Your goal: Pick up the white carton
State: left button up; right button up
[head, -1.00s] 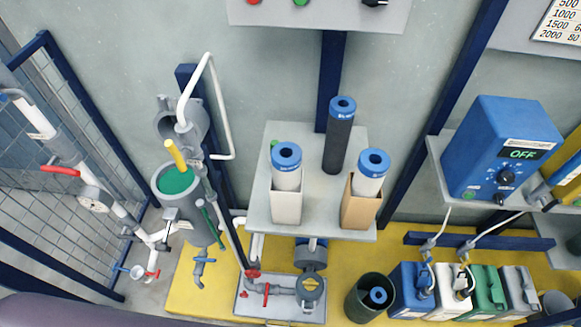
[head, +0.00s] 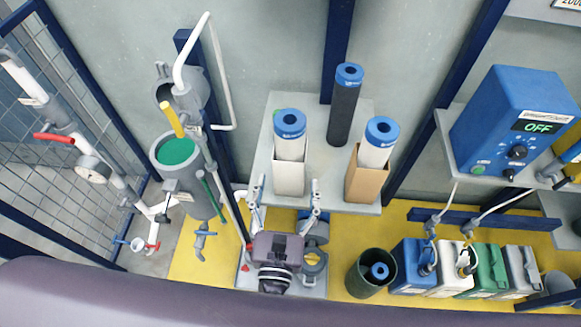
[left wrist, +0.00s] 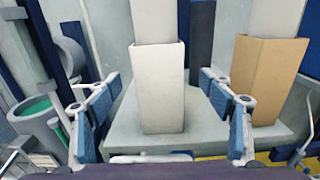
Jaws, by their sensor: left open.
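The white carton (head: 288,179) stands upright near the front left of the grey shelf, with a white roll capped in blue (head: 290,124) standing in it. My left gripper (head: 285,188) is open and empty in front of the carton, its fingers pointing at the shelf. In the left wrist view the carton (left wrist: 160,90) shows between the two blue-padded fingers of the gripper (left wrist: 160,105), with a gap on each side. Its lower front is in clear view. My right gripper is not in view.
A brown carton (head: 366,178) with a blue-capped roll stands right of the white one, close to the right finger. A dark cylinder (head: 343,108) stands behind on the shelf (head: 320,199). A green-filled vessel (head: 174,155) is at left.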

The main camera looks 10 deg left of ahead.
aim_at(288, 171)
pick_arm(q)
jog(key=shift+w+r, duration=0.3)
jog(key=shift+w, duration=0.05)
jog(key=shift+w+r+p, duration=0.1)
jog(key=shift+w+p, duration=0.25)
jog(key=w, duration=0.1)
jog(key=w+p, duration=0.1)
jog(key=w, duration=0.1)
jog(key=w+p, duration=0.1)
jog(key=w, duration=0.1)
jog(key=shift+w+a+f, duration=0.1)
jog(key=shift+w+f, duration=0.15)
jog(key=shift+f, duration=0.05)
jog(key=shift+w+f, duration=0.1)
jog(key=shift+w, duration=0.2)
jog(key=c, duration=1.2)
jog(key=shift+c, duration=0.2)
